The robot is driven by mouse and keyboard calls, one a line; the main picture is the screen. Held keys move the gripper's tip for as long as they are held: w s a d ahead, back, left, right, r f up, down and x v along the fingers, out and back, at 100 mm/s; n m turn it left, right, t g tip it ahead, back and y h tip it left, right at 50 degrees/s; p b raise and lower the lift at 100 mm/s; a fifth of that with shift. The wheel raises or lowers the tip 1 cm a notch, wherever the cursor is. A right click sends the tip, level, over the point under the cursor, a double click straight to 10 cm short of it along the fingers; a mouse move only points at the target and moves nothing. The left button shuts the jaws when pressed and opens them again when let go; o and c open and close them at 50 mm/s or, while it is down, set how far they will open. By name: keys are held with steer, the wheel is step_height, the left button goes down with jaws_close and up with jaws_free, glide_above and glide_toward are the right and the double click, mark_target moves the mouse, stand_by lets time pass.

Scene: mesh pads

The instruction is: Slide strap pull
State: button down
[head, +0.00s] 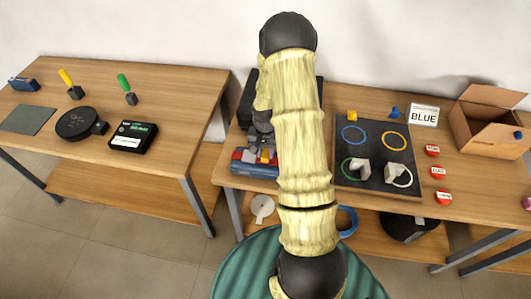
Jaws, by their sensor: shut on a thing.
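A small red, blue and grey device (255,160) with a bit of yellow sits at the left front of the right-hand table, partly hidden by my arm. My gripper (264,142) reaches down over it from behind my raised arm. Its jaws are shut on a small part at the top of the device, which I take to be the strap pull. The fingertips and this part are too small and too covered to make out clearly.
A dark pad (376,181) with coloured rings and two grey pieces lies right of my arm. A sign reading BLUE (424,115), red buttons (437,173) and an open cardboard box (480,122) stand further right. The left table (165,90) holds several items.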

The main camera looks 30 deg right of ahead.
mark_target(266, 154)
steer(key=c, duration=1.1)
jaws_free()
step_height(266, 154, up, 18)
steer(key=b, duration=0.2)
steer(key=shift+f+b, duration=0.25)
steer(key=shift+b, duration=0.05)
steer(key=shift+s, duration=0.1)
